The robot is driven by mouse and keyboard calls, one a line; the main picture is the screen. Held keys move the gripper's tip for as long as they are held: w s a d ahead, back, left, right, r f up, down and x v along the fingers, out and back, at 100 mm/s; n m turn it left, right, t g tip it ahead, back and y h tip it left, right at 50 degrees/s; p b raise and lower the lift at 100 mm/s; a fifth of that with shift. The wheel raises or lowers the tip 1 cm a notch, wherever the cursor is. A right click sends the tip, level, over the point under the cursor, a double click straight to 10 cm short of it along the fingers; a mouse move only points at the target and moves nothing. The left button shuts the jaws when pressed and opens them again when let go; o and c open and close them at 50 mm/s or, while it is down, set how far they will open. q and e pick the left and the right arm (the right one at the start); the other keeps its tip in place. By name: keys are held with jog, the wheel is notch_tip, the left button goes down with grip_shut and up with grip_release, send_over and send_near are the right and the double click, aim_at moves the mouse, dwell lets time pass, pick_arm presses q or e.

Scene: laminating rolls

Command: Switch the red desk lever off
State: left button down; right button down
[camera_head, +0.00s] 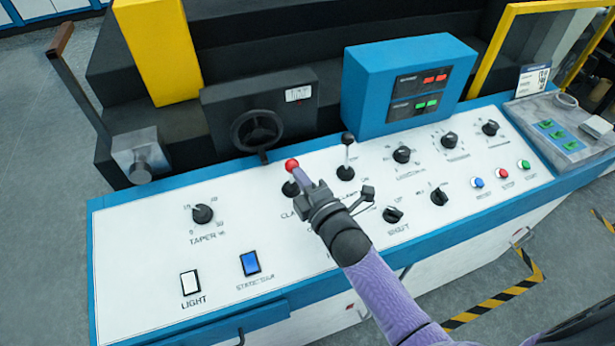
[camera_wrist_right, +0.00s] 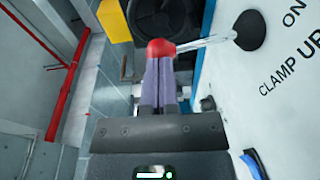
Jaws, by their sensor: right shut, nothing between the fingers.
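The red-knobbed lever (camera_head: 292,165) stands on the white sloped control desk (camera_head: 140,260), left of a black-knobbed lever (camera_head: 347,139). In the right wrist view its red knob (camera_wrist_right: 161,49) is at my fingertips, and its metal shaft runs right to a black base (camera_wrist_right: 250,30). My right gripper (camera_head: 303,177) is shut, its purple fingers together, with the tips at or touching the knob; exact contact is hard to tell. It also shows in the right wrist view (camera_wrist_right: 158,75). Lettering "ON" and "CLAMP UP" is by the base. My left gripper is not in view.
Several black knobs, including the taper knob (camera_head: 203,214), sit on the desk. A light switch (camera_head: 190,283) and a blue switch (camera_head: 250,264) are at front left. A black handwheel (camera_head: 257,131) and a blue display box (camera_head: 400,80) stand behind.

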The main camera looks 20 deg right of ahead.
aim_at(296, 162)
jog(key=w+r+g+p, duration=0.1)
jog(key=p, duration=0.1)
jog(key=w+g+p, duration=0.1)
jog(key=p, duration=0.1)
jog(key=shift+w+r+g+h+p, duration=0.25)
jog(key=shift+r+g+h+p, duration=0.05)
jog(key=shift+r+p, duration=0.1)
jog(key=shift+w+f+m+g+p, duration=0.15)
jog(key=shift+w+m+g+p, duration=0.25)
jog(key=shift+p, duration=0.45)
jog(key=shift+w+g, duration=0.15)
jog(key=shift+g, duration=0.15)
jog(key=shift+f, duration=0.1)
